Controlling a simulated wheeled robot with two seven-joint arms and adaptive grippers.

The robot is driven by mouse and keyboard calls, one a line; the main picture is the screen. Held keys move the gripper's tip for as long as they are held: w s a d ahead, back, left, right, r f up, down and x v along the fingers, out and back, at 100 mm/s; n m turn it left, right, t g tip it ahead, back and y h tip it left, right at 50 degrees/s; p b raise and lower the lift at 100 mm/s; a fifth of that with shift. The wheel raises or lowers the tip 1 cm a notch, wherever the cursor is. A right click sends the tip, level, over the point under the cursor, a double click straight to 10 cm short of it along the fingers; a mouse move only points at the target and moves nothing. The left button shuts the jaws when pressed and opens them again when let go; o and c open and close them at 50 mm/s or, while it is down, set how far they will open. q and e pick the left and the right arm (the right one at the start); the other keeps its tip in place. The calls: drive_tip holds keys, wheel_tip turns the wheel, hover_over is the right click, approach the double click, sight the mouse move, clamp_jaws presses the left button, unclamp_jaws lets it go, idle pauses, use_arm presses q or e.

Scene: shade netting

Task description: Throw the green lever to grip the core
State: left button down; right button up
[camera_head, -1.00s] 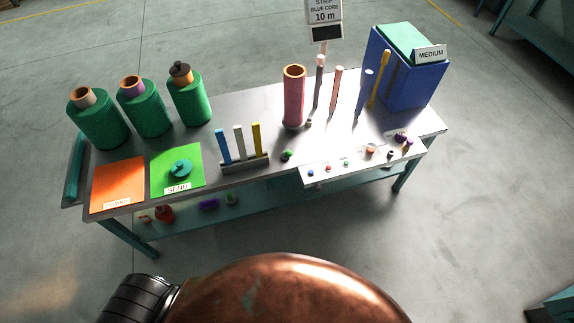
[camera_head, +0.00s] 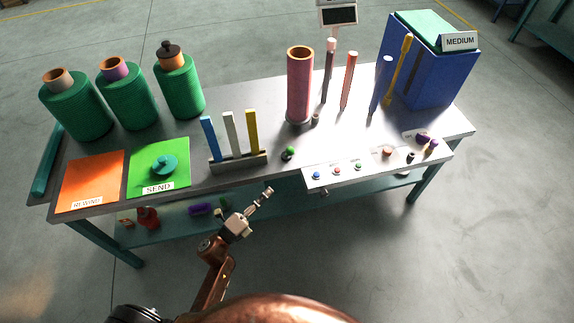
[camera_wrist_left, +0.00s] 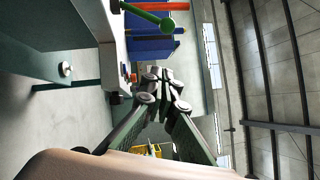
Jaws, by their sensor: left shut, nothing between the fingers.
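The green lever's ball knob (camera_head: 290,151) sits on the table top in front of a tall pinkish tube (camera_head: 299,90) standing on a dark base. In the left wrist view the lever's green rod and ball (camera_wrist_left: 168,24) show at the upper middle. My left gripper (camera_head: 268,191) is in front of the table edge, below and left of the lever, apart from it. Its fingers are shut and empty; they also show in the left wrist view (camera_wrist_left: 163,76), with the lever beyond them. My right gripper is not in view.
A rack (camera_head: 238,162) with blue, white and yellow strips stands left of the lever. A white panel (camera_head: 340,180) with small coloured buttons and knobs lies to its right. Upright rods and a blue box (camera_head: 432,85) stand behind. Green SEND (camera_head: 145,187) and orange REWIND (camera_head: 92,185) pads lie left.

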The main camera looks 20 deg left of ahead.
use_arm(q)
approach(289, 154)
drive_tip(key=w+d+f, duration=0.1)
drive_tip(key=w+d, duration=0.2)
drive_tip(key=d, duration=0.2)
drive_tip(key=w, duration=0.2)
drive_tip(key=w+a+r+b, duration=0.1)
drive_tip(key=shift+a, duration=0.15)
idle(0.4)
